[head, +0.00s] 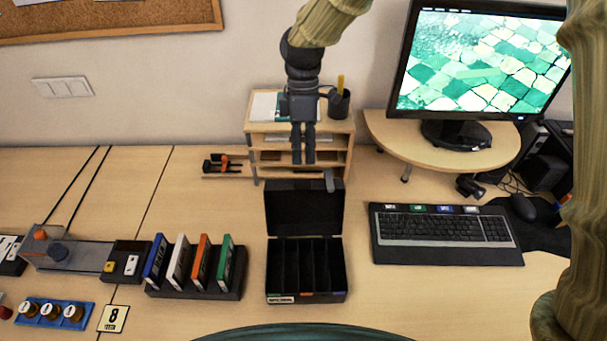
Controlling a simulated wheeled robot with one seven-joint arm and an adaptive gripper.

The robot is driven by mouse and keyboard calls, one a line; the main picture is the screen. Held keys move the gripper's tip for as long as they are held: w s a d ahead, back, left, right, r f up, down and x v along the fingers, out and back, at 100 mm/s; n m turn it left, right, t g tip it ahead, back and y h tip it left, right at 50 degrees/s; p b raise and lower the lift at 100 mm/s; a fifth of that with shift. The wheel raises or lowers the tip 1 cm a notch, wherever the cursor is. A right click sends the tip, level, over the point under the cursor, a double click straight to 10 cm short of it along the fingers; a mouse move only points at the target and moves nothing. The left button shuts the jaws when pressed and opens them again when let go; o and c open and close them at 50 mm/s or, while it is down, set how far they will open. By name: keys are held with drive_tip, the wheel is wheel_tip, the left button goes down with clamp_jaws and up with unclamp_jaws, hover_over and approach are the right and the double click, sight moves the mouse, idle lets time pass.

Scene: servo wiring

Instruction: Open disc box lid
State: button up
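The black disc box (270,275) stands on the desk in the middle of the head view. Its lid (304,208) is raised at the back edge and stands roughly upright. The inside shows several dark narrow compartments. A small grey tab (329,180) sticks up at the lid's top right. My gripper (303,160) points down above the lid, in front of the small wooden shelf. Its two dark fingers are side by side with only a narrow gap, and nothing shows between them. The fingertips appear apart from the lid; their depth is hard to judge.
A rack (196,290) with several coloured disc cases stands left of the box. A keyboard (445,227) lies to the right. The wooden shelf (254,160) stands behind, with a pen cup (340,104) on it. Bare desk lies between box and keyboard.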

sight(304, 180)
drive_tip(key=p+x, duration=0.1)
drive_tip(key=x, duration=0.6)
drive_tip(key=shift+s+f+p, duration=0.1)
drive_tip(key=shift+f+p, duration=0.15)
drive_tip(key=shift+p, duration=0.05)
clamp_jaws()
